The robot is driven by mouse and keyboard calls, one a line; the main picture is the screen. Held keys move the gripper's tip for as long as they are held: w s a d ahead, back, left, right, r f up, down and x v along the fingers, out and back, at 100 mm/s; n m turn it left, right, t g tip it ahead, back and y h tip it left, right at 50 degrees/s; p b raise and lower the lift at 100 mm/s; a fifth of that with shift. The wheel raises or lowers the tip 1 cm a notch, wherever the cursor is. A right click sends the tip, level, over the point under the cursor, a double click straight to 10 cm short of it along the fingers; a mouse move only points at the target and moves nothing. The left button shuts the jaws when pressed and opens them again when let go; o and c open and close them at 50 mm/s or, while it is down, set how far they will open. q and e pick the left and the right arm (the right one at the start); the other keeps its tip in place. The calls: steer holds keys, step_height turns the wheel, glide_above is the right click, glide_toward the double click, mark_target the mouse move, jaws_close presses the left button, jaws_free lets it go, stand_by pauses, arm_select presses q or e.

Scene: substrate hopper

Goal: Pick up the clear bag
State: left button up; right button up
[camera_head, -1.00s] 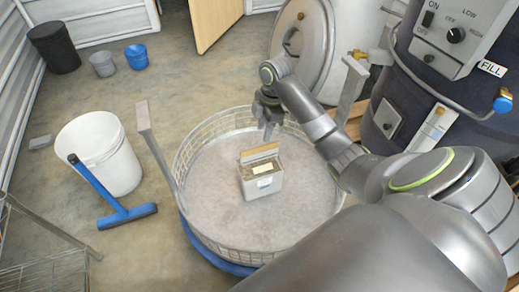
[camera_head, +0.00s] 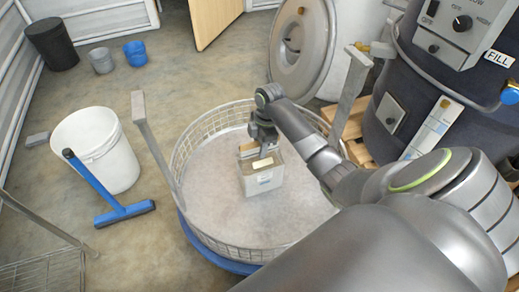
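A boxy, pale grey, see-through-looking bag (camera_head: 262,182) stands upright in the round wire basket (camera_head: 205,232). It has a tan strip along its top and a light label, and it is likely the clear bag. My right gripper (camera_head: 261,146) is at the bag's top rear edge, pointing down. Its fingers overlap the top strip in the picture and partly hide it. I cannot tell whether they are closed on the bag. My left gripper is not in view.
A white bucket (camera_head: 97,152) and a blue squeegee (camera_head: 108,195) are left of the basket. Flat metal uprights (camera_head: 151,140) rise at the basket's sides. A dark machine (camera_head: 395,95) stands at the right. Floor at the upper left is mostly clear.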

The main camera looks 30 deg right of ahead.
steer(key=shift+f+p, duration=0.25)
steer(key=shift+p, duration=0.05)
stand_by(0.5)
steer(key=shift+c, duration=0.2)
jaws_close()
steer(key=shift+w+r, duration=0.1)
